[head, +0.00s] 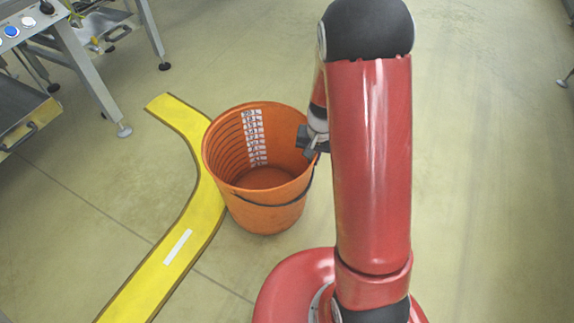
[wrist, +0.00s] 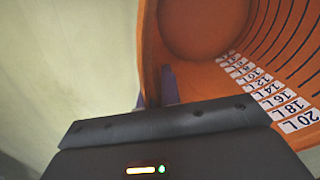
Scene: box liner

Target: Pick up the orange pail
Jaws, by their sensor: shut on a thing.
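The orange pail (head: 265,205) stands upright on the floor in the head view, left of my red arm. It is empty, with a white litre scale inside its wall and a dark handle hanging down its outer side. My gripper (head: 314,150) is at the right side of the pail's rim, partly hidden by my arm. In the wrist view, the fingers of my gripper (wrist: 155,88) are shut on the wall of the pail (wrist: 200,80), near its rim. The pail's inside and round bottom fill the right of that view.
A curved yellow floor strip (head: 185,215) runs just left of the pail. A grey metal table frame (head: 85,65) with a shelf stands at the upper left.

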